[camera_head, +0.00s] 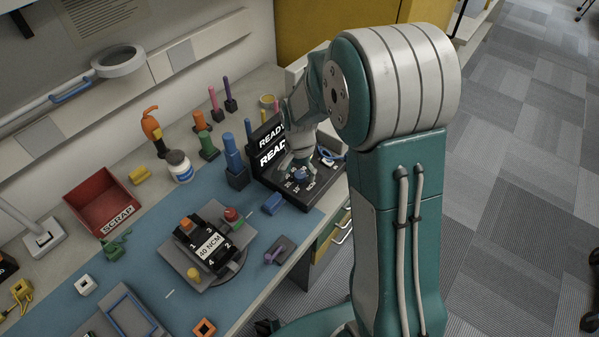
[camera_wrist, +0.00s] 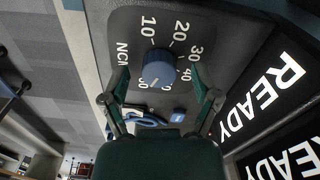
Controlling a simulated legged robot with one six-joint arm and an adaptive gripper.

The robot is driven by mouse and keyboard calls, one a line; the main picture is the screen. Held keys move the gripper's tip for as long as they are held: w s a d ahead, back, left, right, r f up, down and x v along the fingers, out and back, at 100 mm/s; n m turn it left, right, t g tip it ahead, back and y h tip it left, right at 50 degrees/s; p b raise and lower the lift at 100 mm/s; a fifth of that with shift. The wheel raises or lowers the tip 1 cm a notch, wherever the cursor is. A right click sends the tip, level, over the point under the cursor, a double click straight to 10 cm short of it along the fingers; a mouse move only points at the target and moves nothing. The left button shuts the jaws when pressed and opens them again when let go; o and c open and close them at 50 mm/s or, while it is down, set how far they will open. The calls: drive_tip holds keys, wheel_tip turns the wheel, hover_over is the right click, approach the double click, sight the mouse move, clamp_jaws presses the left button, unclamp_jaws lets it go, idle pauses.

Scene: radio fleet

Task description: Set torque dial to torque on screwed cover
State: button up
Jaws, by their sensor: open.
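The blue torque dial (camera_head: 301,175) sits on a dark panel with a printed scale. In the wrist view the dial (camera_wrist: 157,68) stands between the two fingers of my gripper (camera_wrist: 160,75), which are open with a visible gap on each side. The numbers 10, 20, 30 and 40 and "NCM" are readable around it; the dial's pointer is not clear. In the head view my gripper (camera_head: 298,160) is just above the dial, partly hidden by my arm. The black cover (camera_head: 210,245) on a grey plate bears the label "40 NCM" and corner numbers.
Two black screens reading READY (camera_head: 270,150) stand directly behind the dial panel. A blue block tool (camera_head: 235,163) stands left of them. A red SCRAP bin (camera_head: 103,198) is at the left. The blue mat has free room around the cover.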

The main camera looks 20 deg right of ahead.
drive_tip(key=shift+f, duration=0.25)
clamp_jaws()
drive_tip(key=n, duration=0.4)
drive_tip(key=shift+n, duration=0.4)
drive_tip(key=n, duration=0.4)
drive_tip(key=shift+d+n, duration=0.1)
drive_tip(key=shift+n, duration=0.2)
drive_tip(key=n, duration=0.4)
drive_tip(key=shift+n, duration=2.1)
